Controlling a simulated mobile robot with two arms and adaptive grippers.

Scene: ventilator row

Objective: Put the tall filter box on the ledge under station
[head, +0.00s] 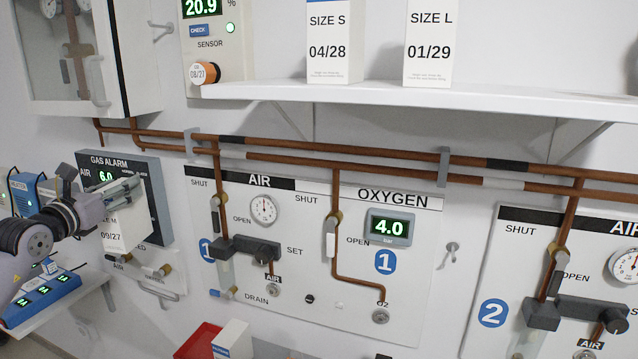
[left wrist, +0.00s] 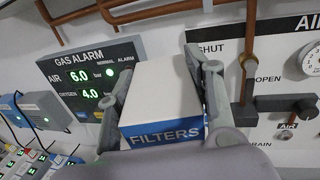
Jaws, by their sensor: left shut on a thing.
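My left gripper (head: 122,192) is shut on a white filter box (head: 125,228) marked SIZE M and 09/27. It holds the box in front of the gas alarm panel, left of station 1. In the left wrist view the box (left wrist: 165,92) is between the two fingers, with a blue FILTERS band facing the camera. Two more white boxes, SIZE S (head: 334,45) and SIZE L (head: 429,45), stand on the upper shelf (head: 450,95). Station 1 (head: 310,260) is at the centre, station 2 (head: 530,285) at the right. I cannot make out a ledge under either station. My right gripper is out of view.
A red container (head: 198,342) and a white box with a blue band (head: 233,340) show at the bottom edge. Copper pipes (head: 330,152) cross the wall. Valves and a hook (head: 450,250) stick out from it. A wall cabinet (head: 75,55) hangs upper left.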

